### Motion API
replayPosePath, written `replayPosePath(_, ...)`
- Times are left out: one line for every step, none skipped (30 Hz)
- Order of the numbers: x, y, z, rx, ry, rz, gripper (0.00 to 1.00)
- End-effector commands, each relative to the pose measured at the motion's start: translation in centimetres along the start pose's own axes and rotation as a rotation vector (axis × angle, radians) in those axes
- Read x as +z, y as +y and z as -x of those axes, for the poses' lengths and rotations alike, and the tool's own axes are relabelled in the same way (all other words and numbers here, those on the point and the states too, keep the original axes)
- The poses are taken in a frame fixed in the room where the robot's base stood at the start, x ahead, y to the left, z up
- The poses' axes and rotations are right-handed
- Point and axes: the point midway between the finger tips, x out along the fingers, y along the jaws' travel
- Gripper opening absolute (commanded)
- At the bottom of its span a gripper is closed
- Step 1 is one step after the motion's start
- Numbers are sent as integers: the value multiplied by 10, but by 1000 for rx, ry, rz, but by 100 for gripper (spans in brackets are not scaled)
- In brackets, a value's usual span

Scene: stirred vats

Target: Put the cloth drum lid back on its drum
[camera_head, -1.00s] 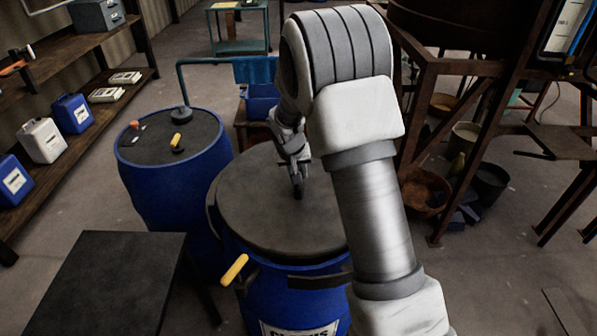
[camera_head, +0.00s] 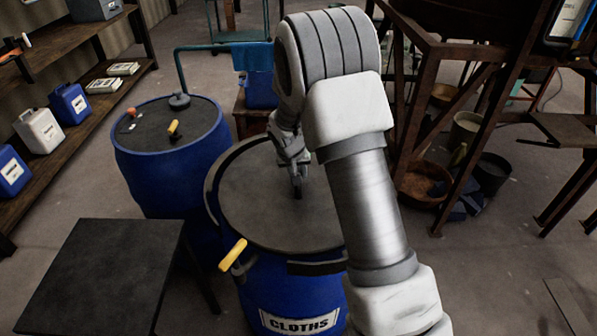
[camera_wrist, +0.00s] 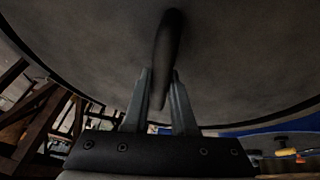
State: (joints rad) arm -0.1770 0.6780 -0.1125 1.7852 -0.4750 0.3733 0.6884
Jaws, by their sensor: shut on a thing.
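The cloth drum lid (camera_head: 262,205) is a dark grey disc over the mouth of the blue drum labelled CLOTHS (camera_head: 262,285). The drum's dark rim (camera_head: 212,190) shows past the lid at the left and back left, so the lid sits off centre toward the right. I cannot tell whether it touches the rim. My gripper (camera_head: 297,188) is above the lid and shut on its handle. In the wrist view the two fingers (camera_wrist: 160,90) close around the dark bar handle (camera_wrist: 168,40), with the lid's face filling the picture. My arm hides the lid's right side.
A yellow-handled clamp (camera_head: 233,254) sticks out at the drum's front left. Another blue drum (camera_head: 165,165) with its lid on stands behind left. A dark table (camera_head: 100,280) is at the front left, and a rusty metal frame (camera_head: 455,120) at the right.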

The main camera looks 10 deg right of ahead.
Motion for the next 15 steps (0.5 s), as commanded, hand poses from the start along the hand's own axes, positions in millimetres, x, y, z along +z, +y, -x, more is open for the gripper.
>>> replayPosePath(-2,0,1,-1,5,-1,0)
replayPosePath(-2,0,1,-1,4,-1,0)
replayPosePath(-2,0,1,-1,4,-1,0)
replayPosePath(-2,0,1,-1,4,-1,0)
replayPosePath(-2,0,0,-1,4,-1,0)
replayPosePath(-1,0,0,-1,4,-1,0)
replayPosePath(-1,0,-1,-1,4,-1,0)
replayPosePath(-1,0,-1,-1,4,0,0)
replayPosePath(-1,0,-2,-1,4,-1,0)
replayPosePath(0,-1,-2,-1,4,-1,0)
replayPosePath(0,-1,-3,-1,4,0,0)
replayPosePath(0,-1,-4,-1,4,0,0)
replayPosePath(0,-1,-4,-1,4,0,0)
replayPosePath(0,-1,-4,-1,4,0,0)
replayPosePath(1,-1,-5,-1,4,0,0)
